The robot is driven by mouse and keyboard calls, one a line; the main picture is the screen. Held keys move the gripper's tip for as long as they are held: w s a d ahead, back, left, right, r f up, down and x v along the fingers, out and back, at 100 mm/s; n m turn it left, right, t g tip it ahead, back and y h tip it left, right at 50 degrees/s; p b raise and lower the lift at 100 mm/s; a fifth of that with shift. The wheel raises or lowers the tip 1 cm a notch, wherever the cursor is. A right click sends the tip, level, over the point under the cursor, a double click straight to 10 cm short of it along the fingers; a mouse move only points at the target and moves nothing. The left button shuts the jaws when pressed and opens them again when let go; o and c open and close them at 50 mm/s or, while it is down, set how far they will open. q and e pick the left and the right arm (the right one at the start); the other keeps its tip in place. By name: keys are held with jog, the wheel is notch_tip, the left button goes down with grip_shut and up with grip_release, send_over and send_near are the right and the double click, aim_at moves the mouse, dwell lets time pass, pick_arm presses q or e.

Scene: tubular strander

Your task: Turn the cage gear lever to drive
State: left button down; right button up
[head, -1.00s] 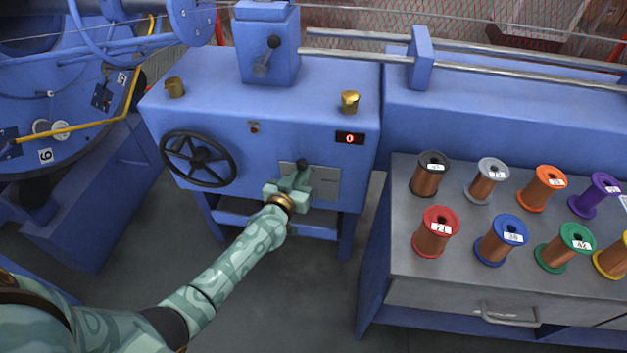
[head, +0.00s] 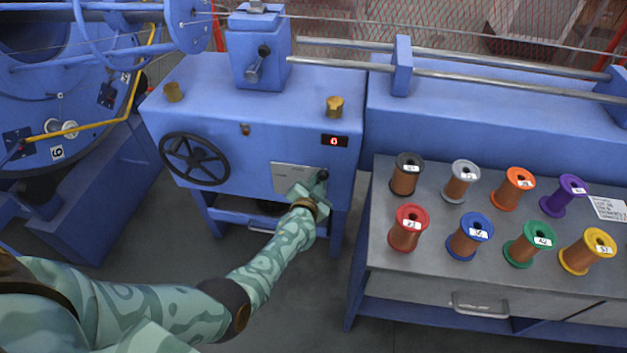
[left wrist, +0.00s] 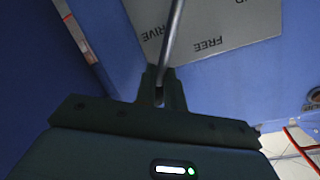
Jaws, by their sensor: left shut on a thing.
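The cage gear lever (head: 322,176), with a dark round knob, stands at the right part of a grey plate (head: 286,176) on the blue machine's front. My left gripper (head: 308,193) is shut on the lever. In the left wrist view the lever's metal rod (left wrist: 173,35) runs up from between the dark fingers (left wrist: 160,88). Behind it the grey plate (left wrist: 245,25) shows "FREE" right of the rod and a partly hidden "DRIVE" left of it. The lever's base is hidden in the head view. My right gripper is not in view.
A black handwheel (head: 194,158) is left of the plate, and a red "0" display (head: 334,141) is above it. A second lever (head: 258,64) stands on the upper housing. At right a grey table (head: 392,245) holds several coloured spools. Floor is clear below my arm.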

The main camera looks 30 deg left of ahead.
pick_arm(q)
jog(key=shift+w+d+r, duration=0.25)
jog(key=shift+r, duration=0.05)
jog(key=c, duration=1.5)
grip_release()
jog(key=shift+d, duration=0.1)
jog(key=shift+f, duration=0.15)
jog(key=shift+s+f, duration=0.1)
jog(key=shift+s, duration=0.15)
